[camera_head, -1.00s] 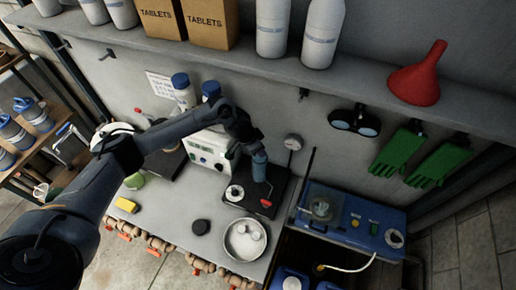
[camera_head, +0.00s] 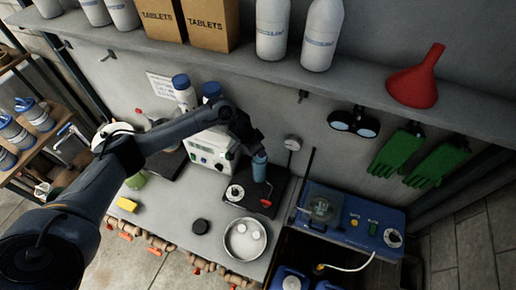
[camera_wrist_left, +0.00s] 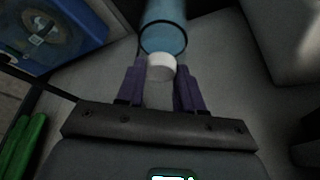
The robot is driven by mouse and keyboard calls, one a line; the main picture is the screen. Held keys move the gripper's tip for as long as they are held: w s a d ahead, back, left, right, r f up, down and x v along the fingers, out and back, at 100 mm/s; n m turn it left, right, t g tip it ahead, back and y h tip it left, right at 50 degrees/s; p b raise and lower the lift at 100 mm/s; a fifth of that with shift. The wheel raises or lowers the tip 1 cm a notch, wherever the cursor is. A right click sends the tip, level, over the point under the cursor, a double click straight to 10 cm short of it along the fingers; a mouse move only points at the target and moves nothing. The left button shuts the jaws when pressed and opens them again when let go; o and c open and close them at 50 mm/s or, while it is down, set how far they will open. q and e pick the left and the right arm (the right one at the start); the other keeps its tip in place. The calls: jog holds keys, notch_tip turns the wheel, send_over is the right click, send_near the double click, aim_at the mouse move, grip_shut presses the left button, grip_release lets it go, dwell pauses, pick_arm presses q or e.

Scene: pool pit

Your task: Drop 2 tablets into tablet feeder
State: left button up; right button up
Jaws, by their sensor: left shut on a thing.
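My left gripper (camera_head: 258,150) is at the top of the tablet feeder, a blue see-through cylinder (camera_head: 260,170) standing on a black base with a red handle. In the left wrist view its purple fingers (camera_wrist_left: 160,84) are shut on a white tablet (camera_wrist_left: 161,66). The tablet shows in front of the feeder's dark-rimmed open end (camera_wrist_left: 163,38); I cannot tell if it is touching or inside the rim. In the head view the arm hides this tablet. A round metal dish (camera_head: 229,250) on the bench holds more white tablets (camera_head: 256,234). My right gripper is not in view.
A round black cap (camera_head: 201,226) and a yellow sponge (camera_head: 128,204) lie on the bench. A white control box (camera_head: 207,152) stands left of the feeder, a blue unit (camera_head: 350,222) right of it. A shelf (camera_head: 270,68) with bottles and TABLETS boxes overhangs the back.

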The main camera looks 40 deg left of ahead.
pick_arm(q)
jog(key=o, duration=1.1)
jog(key=shift+r, duration=0.1)
